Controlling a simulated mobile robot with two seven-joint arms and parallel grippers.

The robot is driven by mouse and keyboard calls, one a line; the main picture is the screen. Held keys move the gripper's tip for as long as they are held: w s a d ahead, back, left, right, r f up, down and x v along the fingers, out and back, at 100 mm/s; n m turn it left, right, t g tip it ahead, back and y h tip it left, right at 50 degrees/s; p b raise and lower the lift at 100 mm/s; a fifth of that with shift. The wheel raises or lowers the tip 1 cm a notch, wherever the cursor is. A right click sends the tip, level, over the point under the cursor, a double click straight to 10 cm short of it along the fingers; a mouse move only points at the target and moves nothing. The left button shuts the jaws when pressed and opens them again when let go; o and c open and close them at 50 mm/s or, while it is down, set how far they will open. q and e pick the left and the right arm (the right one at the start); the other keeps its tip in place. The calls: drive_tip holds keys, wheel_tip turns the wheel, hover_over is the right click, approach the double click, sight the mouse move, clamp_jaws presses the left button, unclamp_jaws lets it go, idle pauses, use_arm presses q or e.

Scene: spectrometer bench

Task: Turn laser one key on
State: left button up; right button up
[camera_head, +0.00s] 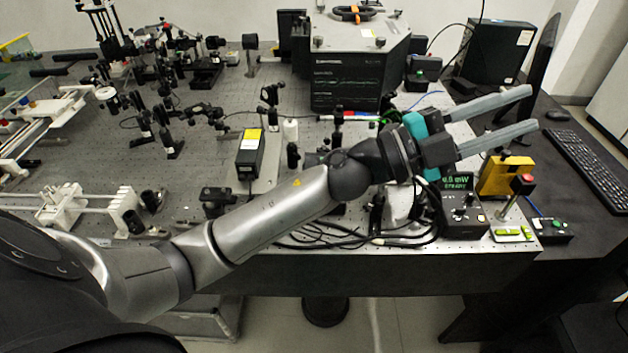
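My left arm reaches from the left across the bench, and my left gripper (530,108) is at the upper right. Its two grey fingers are spread apart, point right and hold nothing. They hang above the right end of the bench, past the control boxes in the picture. A black control box (462,216) with knobs and a green mW display (459,183) stands below the gripper. I cannot tell which part is the laser one key. My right gripper is not in view.
A yellow block (505,178) and a red-topped post (523,183) stand near the gripper. A large dark instrument (345,80) stands at the back. Optics mounts crowd the perforated bench (215,95). Black cables (335,238) lie at its front edge. A keyboard (588,165) lies at right.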

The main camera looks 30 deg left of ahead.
use_arm(q)
drive_tip(key=s+d+f+m+g, duration=0.2)
drive_tip(key=d+f+m+g, duration=0.1)
drive_tip(key=m+g, duration=0.4)
drive_tip(key=w+a+f+m+g+y, duration=0.25)
drive_tip(key=a+f+g+y, duration=0.25)
drive_tip(key=a+f+y, duration=0.35)
drive_tip(key=a+n+g+y, duration=0.1)
drive_tip(key=a+n+y, duration=0.3)
drive_tip(key=a+y, duration=1.2)
drive_tip(key=a+f+h, duration=0.2)
drive_tip(key=f, duration=0.2)
drive_tip(key=a+f+h, duration=0.2)
drive_tip(key=f, duration=0.3)
drive_tip(key=a+f+h+b, duration=0.1)
drive_tip(key=f+h, duration=0.1)
drive_tip(key=f, duration=0.3)
drive_tip(key=shift+s+a+f+m, duration=0.1)
drive_tip(key=shift+s+a+m, duration=0.2)
drive_tip(key=shift+a+m, duration=0.1)
clamp_jaws()
